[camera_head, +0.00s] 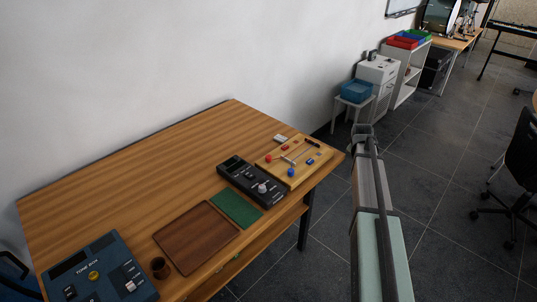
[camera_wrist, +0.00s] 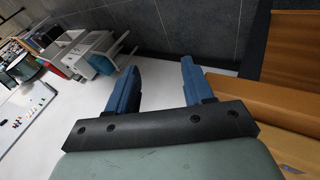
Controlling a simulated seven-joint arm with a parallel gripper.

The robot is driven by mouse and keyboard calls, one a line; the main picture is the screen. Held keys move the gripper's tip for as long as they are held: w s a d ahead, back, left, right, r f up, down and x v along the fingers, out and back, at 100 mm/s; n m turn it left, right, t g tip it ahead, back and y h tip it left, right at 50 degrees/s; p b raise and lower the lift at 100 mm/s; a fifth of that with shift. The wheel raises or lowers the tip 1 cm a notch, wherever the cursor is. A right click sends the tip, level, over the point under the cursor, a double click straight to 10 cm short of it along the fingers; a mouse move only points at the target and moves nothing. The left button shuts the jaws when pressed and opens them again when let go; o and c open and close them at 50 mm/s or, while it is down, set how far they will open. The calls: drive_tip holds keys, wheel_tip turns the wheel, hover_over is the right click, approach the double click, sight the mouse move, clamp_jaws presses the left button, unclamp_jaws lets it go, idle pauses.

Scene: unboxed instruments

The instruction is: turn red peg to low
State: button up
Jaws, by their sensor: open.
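A light wooden board (camera_head: 306,174) with coloured pegs lies near the right end of the wooden table. A red peg (camera_head: 268,158) stands at its left side, and a smaller red piece (camera_head: 285,148) lies farther back on it. Blue pegs (camera_head: 291,172) are at its front and right. Any low marking is too small to read. My gripper (camera_wrist: 158,78) is open and empty in the wrist view, its two blue fingers apart. In the head view my arm extends to the right of the table, and the gripper is clear of the board.
A black device (camera_head: 252,182) with knobs sits left of the board, with a green mat (camera_head: 236,208) and brown tray (camera_head: 172,242) in front. The table's back left is clear.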

drive_tip(key=w+r+n+t, duration=0.1)
drive_tip(key=w+r+n, duration=0.3)
drive_tip(key=r, duration=0.8)
wheel_tip(320, 180, up, 5)
drive_tip(key=n+g+y, duration=0.3)
drive_tip(key=n+g, duration=0.5)
drive_tip(key=n, duration=0.1)
hover_over(268, 156)
wheel_tip(268, 156, down, 13)
drive_tip(key=shift+s+d+r, duration=0.1)
drive_tip(key=shift+s+r, duration=0.05)
drive_tip(key=shift+r, duration=0.05)
clamp_jaws()
